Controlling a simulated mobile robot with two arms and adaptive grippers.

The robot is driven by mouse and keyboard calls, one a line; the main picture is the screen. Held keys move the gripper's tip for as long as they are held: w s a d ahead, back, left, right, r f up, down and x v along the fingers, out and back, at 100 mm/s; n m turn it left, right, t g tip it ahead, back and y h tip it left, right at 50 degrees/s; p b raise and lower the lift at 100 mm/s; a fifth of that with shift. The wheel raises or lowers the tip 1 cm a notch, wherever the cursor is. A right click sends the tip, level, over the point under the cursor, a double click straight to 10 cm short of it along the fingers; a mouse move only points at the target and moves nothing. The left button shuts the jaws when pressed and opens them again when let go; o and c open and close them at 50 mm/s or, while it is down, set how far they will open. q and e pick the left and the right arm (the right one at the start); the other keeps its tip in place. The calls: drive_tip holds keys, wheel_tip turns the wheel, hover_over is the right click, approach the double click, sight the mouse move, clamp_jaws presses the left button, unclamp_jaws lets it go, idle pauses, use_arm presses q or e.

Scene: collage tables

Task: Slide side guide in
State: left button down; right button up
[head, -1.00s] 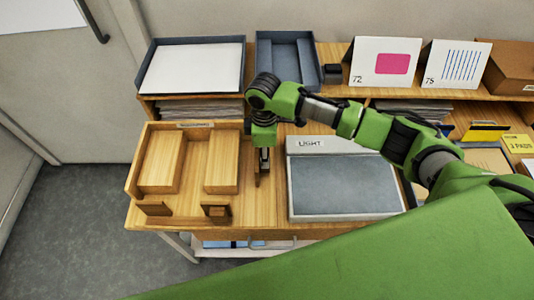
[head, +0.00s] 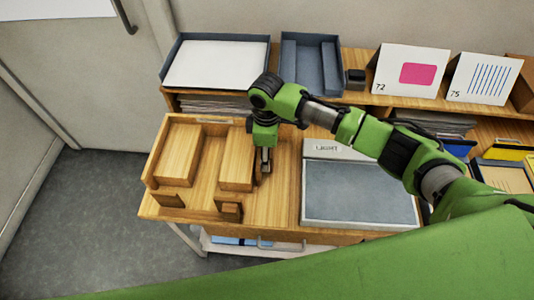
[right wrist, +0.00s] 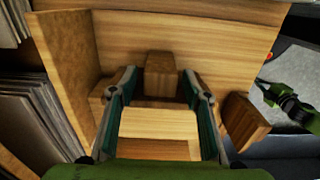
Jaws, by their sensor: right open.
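In the head view, a wooden tray (head: 208,120) stands on the left of the table with two pale blocks, a left one (head: 180,155) and a right one (head: 237,160). I cannot tell for certain which piece is the side guide. My right gripper (head: 265,166) points down close beside the right block's right edge. In the right wrist view, its fingers (right wrist: 160,88) are apart. A pale wooden piece (right wrist: 160,124) shows between them, and a darker block (right wrist: 160,70) shows by the fingertips. Contact cannot be told. My left gripper is not in view.
Small wooden blocks stand along the tray's front, one at left (head: 169,200) and one near the middle (head: 230,210). A light box (head: 358,192) lies to the right. Blue trays (head: 312,66) and cards (head: 411,72) stand on the shelf behind.

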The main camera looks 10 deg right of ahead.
wheel_tip(320, 180, up, 12)
idle(0.4)
drive_tip(key=shift+s+f, duration=0.1)
drive_tip(key=shift+f, duration=0.05)
idle(0.3)
